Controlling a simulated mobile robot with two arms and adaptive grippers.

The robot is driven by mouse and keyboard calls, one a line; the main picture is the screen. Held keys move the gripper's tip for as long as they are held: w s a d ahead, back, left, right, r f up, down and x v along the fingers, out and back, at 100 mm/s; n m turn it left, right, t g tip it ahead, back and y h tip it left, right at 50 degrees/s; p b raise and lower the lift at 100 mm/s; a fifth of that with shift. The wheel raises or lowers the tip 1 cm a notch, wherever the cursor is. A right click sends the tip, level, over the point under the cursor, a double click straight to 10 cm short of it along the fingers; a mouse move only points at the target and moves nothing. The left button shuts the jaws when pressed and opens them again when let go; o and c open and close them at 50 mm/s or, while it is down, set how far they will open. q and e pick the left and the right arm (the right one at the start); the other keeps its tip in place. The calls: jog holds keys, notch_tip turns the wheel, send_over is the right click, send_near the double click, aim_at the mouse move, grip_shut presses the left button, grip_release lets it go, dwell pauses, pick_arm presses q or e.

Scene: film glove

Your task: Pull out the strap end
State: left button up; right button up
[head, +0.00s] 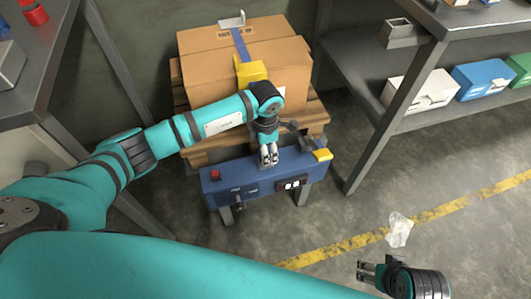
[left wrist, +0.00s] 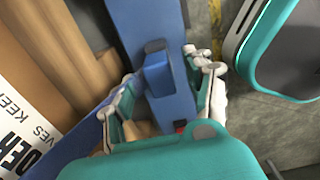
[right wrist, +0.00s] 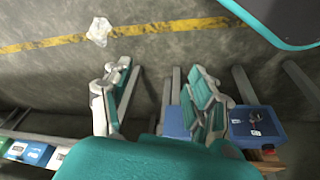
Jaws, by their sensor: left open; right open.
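The cardboard box (head: 205,65) sits on a wooden pallet behind a low blue machine (head: 228,182). A blue strap (head: 241,45) runs over its top towards a yellow piece (head: 250,72) at the front edge. I cannot make out the strap's end; my left arm hides part of the box front. My left gripper (head: 268,158) points down over the blue machine. In the left wrist view, its open fingers stand either side of a raised blue block (left wrist: 158,75); contact is unclear. My right gripper (head: 364,271) is open and empty at the lower right, away from the box.
A crumpled clear film (head: 398,229) lies on the floor near a yellow line (head: 350,244). A grey shelf rack (head: 368,120) with white, blue and green bins stands right of the box. A grey bench (head: 45,75) is at the left. The floor at lower right is mostly clear.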

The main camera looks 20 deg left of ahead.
pick_arm(q)
jog(key=shift+f, duration=0.65)
grip_shut()
